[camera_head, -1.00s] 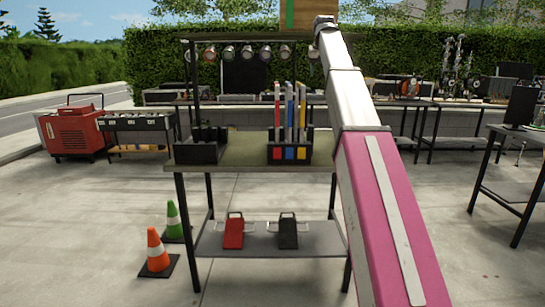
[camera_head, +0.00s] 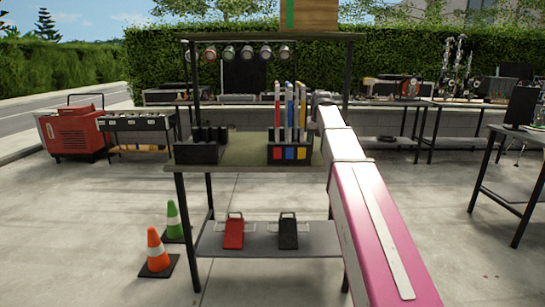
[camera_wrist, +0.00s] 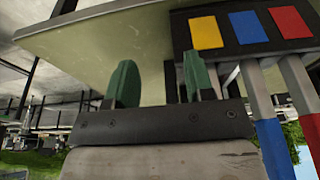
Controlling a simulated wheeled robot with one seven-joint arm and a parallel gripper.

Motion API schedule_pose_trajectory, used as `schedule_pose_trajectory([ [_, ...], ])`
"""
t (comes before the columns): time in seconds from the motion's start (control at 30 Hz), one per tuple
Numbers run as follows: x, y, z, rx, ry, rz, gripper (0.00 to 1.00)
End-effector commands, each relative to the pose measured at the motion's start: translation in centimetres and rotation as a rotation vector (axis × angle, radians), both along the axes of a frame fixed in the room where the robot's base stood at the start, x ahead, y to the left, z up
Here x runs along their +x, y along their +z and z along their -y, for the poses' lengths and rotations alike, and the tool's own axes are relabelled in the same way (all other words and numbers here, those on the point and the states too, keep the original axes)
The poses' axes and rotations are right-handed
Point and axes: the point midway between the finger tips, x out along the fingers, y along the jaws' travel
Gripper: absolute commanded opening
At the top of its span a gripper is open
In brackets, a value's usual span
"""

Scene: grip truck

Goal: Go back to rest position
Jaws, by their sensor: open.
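My arm (camera_head: 372,225) reaches forward along the right side of the rack table, and its far end is about level with the tops of the coloured tubes. The gripper itself is hidden in the head view. In the wrist view, which looks upside down, my gripper (camera_wrist: 159,78) has its two green fingers apart with nothing held between them. The fingers point toward the green tabletop (camera_wrist: 95,35), beside the tube holder (camera_wrist: 238,48) with yellow, blue and red labels.
The table (camera_head: 240,158) carries the tube holder (camera_head: 289,153) and a black holder (camera_head: 197,153). A wooden box (camera_head: 312,16) sits on the top shelf. Red and black items lie on the lower shelf (camera_head: 262,240). Two cones (camera_head: 157,250) stand at left. Another table (camera_head: 505,192) stands right.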

Motion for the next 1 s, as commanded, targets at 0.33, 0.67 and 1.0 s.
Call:
schedule_pose_trajectory([
  [0.33,-6.8,-15.4,0.0,0.0,0.0,-0.078,0.49],
  [0.67,-14.8,-27.2,0.0,0.0,0.0,-0.148,0.49],
  [1.0,-24.7,-36.8,0.0,0.0,0.0,-0.22,0.49],
])
